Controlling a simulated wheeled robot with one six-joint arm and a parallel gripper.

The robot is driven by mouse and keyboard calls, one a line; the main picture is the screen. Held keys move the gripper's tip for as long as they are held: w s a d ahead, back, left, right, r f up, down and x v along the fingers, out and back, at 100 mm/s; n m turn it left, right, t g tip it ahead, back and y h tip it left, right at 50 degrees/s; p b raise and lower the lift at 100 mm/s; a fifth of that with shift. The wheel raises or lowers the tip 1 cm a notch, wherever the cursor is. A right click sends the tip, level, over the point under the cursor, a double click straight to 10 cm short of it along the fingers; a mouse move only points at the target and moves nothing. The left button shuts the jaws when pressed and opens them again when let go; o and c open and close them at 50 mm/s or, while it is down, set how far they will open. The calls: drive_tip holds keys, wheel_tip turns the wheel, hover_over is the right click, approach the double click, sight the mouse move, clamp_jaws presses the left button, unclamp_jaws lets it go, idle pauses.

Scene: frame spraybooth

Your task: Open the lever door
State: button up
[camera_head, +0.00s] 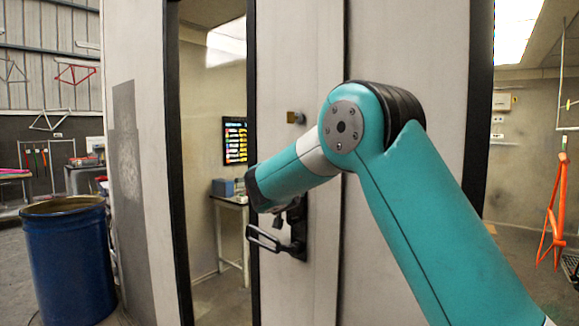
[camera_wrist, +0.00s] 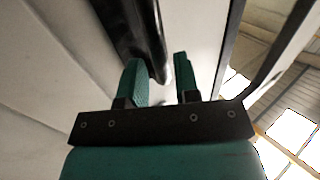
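The lever handle (camera_head: 266,240) is dark, on a dark plate (camera_head: 299,228) fixed to the pale door panel (camera_head: 315,180). The lever sticks out to the left, roughly level. In the head view my arm covers the upper part of the plate and most of my gripper, which is close to the handle. In the wrist view my gripper (camera_wrist: 160,65) has its two teal fingers apart. A dark bar-like part (camera_wrist: 146,30), seemingly of the handle, runs down toward the gap between them. I cannot tell whether the fingers touch it.
A blue drum (camera_head: 68,265) stands at the left, in front of the pale wall. A dark-framed opening or window left of the door panel shows a small table (camera_head: 231,202) inside. An orange bicycle frame (camera_head: 555,215) hangs at the right.

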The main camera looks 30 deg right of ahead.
drive_tip(key=shift+p+x, duration=0.85)
drive_tip(key=shift+x, duration=1.45)
drive_tip(key=shift+c, duration=0.2)
clamp_jaws()
drive_tip(key=shift+a, duration=0.1)
